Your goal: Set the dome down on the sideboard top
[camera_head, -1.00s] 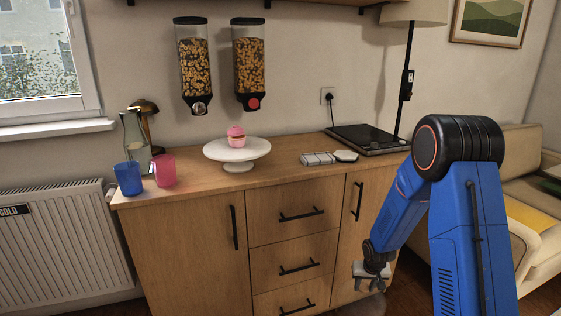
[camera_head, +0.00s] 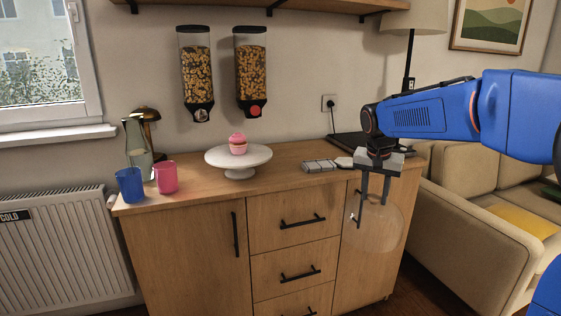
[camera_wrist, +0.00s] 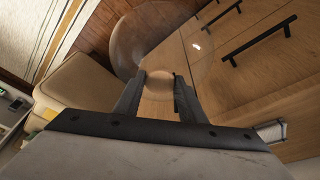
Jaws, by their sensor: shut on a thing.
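A clear glass dome (camera_head: 376,226) hangs below my gripper (camera_head: 372,200), in front of the sideboard's right door and below the level of its top. My gripper points down and its fingers are shut on the dome's upper part. In the wrist view the dome (camera_wrist: 140,42) shows beyond the fingers, with its round knob (camera_wrist: 158,82) between them. The wooden sideboard top (camera_head: 296,160) runs behind the gripper. A white cake stand (camera_head: 238,160) with a pink cupcake (camera_head: 238,144) stands uncovered on it.
A blue cup (camera_head: 130,185), a pink cup (camera_head: 165,177) and a glass carafe (camera_head: 138,142) stand at the left end. Cereal dispensers (camera_head: 251,72) hang above. Bare top shows along the front edge.

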